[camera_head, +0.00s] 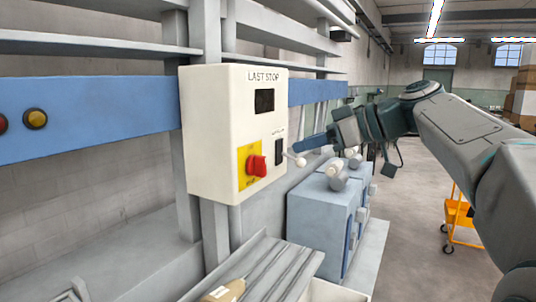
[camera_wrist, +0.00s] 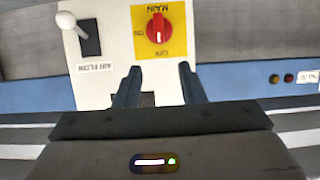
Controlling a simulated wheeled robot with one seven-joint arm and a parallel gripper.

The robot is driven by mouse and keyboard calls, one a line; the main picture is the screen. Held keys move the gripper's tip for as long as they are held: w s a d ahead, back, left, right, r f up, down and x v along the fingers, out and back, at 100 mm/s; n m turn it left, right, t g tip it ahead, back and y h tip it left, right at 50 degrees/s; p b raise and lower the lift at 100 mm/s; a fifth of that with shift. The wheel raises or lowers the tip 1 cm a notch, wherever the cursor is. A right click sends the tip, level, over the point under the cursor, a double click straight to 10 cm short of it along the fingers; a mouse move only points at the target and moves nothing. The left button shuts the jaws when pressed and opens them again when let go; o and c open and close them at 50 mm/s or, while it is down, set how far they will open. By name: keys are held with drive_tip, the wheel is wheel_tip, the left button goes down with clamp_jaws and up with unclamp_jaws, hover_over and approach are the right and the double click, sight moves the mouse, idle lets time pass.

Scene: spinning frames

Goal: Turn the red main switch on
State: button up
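The red main switch (camera_head: 257,166) is a rotary knob on a yellow plate (camera_head: 243,158), low on the front of a cream "LAST STOP" box (camera_head: 198,130). In the wrist view, which is upside down, the red knob (camera_wrist: 158,28) lies beyond my fingertips. Its handle stands upright, with a white mark at the end towards the "OFF" lettering; "ON" is at the side. My gripper (camera_wrist: 158,78) is open and empty, its two fingers apart and short of the knob. In the head view my gripper (camera_head: 301,145) is right of the box, apart from the knob.
A black air-flow lever plate (camera_head: 278,152) with a white-tipped lever (camera_head: 300,161) sits right of the knob, close below my gripper. Blue-grey machine units (camera_head: 318,220) stand below right. A blue rail (camera_head: 100,117) runs behind the box. An orange cart (camera_head: 457,220) stands on the floor.

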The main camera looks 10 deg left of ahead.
sight(258, 166)
drive_tip(key=p+x, duration=0.2)
drive_tip(key=x, duration=0.9)
clamp_jaws()
